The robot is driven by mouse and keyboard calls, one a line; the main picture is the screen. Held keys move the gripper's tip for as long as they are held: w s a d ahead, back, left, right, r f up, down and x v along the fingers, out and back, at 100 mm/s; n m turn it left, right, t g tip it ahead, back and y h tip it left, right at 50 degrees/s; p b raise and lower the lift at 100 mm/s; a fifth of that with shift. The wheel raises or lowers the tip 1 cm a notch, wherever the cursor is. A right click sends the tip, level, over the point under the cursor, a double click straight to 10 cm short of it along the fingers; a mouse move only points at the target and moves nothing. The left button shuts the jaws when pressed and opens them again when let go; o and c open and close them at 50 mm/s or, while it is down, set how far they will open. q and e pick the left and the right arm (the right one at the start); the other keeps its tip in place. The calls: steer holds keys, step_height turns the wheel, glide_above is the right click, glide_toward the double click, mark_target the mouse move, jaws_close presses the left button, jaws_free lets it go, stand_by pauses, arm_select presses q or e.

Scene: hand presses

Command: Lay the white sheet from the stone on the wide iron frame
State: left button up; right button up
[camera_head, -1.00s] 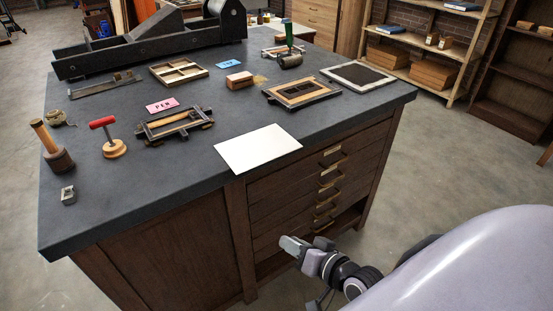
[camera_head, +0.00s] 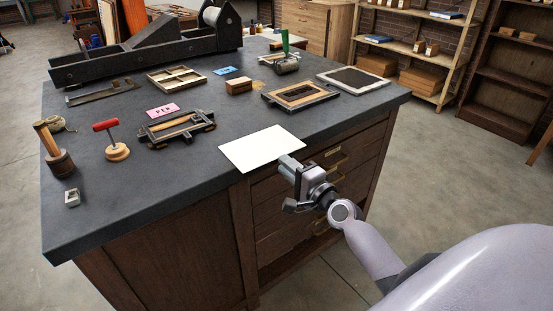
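The white sheet (camera_head: 258,147) lies flat on the dark stone top (camera_head: 200,192), its near edge by the front edge of the stone. A dark iron frame (camera_head: 209,121) with wooden pieces inside lies left of the sheet, beside a pink card. Another dark frame (camera_head: 329,96) with wooden bars lies behind the sheet to the right. I cannot tell for sure which is the wide one. My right gripper (camera_head: 286,184) is open and empty, its fingers apart, in front of the stone's edge near the sheet's right near corner. It appears not to touch the sheet. My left gripper is out of view.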

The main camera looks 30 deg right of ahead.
mark_target(278, 150)
steer(key=shift+w+a+b, duration=0.2)
steer(key=shift+w+b, duration=0.1)
steer(key=shift+w, duration=1.8)
steer(key=shift+c, duration=0.3)
jaws_close()
step_height(278, 150, up, 3)
steer(key=p, duration=0.3)
steer(key=shift+r, duration=0.15)
